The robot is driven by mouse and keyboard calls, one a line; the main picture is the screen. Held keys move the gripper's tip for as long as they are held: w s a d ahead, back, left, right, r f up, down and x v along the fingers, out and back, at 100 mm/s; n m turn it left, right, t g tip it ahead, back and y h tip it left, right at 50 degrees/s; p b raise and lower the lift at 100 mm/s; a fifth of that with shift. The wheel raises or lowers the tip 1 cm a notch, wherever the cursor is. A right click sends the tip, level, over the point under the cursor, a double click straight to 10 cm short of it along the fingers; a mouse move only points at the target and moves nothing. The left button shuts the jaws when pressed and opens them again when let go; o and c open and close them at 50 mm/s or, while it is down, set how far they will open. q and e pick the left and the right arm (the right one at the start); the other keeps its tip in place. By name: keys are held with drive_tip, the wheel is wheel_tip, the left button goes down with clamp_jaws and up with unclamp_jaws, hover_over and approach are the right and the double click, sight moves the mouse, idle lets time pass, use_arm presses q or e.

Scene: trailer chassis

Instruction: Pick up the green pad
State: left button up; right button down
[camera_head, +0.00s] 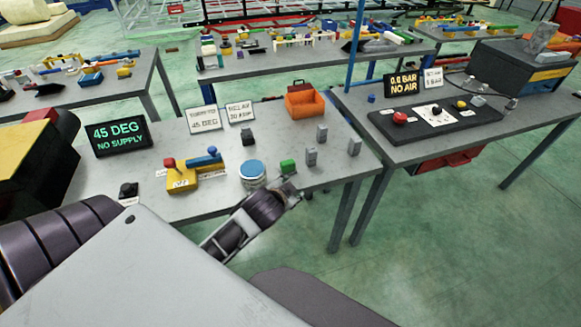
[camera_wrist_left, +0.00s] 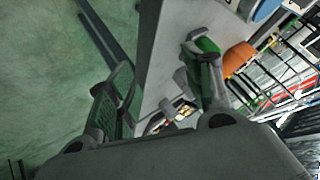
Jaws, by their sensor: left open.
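The green pad (camera_head: 288,166) is a small green block standing on the near grey table, right of a round tin with a blue lid (camera_head: 253,173). My left gripper (camera_head: 291,187) reaches in from the left, with its fingertips just in front of the pad at the table's near edge. In the left wrist view my left gripper (camera_wrist_left: 158,64) is open, with nothing between its fingers. A green block, apparently the pad, (camera_wrist_left: 206,46) shows there behind the tip of the right-hand finger, which partly covers it. I cannot tell whether they touch. My right gripper is not in view.
Several grey blocks (camera_head: 311,157) stand right of the pad. An orange bin (camera_head: 304,104) stands behind it. A yellow fixture with red and blue knobs (camera_head: 182,179) is left of the tin. Open floor (camera_head: 430,240) lies right of the table (camera_head: 225,150).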

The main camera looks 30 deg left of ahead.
use_arm(q)
drive_tip(key=w+d+r+m+t+h, duration=0.1)
drive_tip(key=w+r+m+t, duration=0.35)
drive_tip(key=r, duration=0.35)
drive_tip(key=w+d+r+m+t+h, duration=0.1)
drive_tip(key=w+r+m+t+h, duration=0.1)
drive_tip(key=w+r+m+t, duration=0.35)
drive_tip(key=d+r+m+g+h, duration=0.5)
drive_tip(key=d+r+m+h, duration=0.45)
drive_tip(key=m+h, duration=0.55)
drive_tip(key=s+a+f+m+g+y, duration=0.3)
drive_tip(key=a+f+m+g+y, duration=0.15)
drive_tip(key=f+m+g, duration=0.6)
drive_tip(key=a+m+y, duration=0.3)
drive_tip(key=a+y, duration=0.5)
drive_tip(key=a, duration=0.9)
drive_tip(key=shift+s+y, duration=0.25)
drive_tip(key=shift+y, duration=0.1)
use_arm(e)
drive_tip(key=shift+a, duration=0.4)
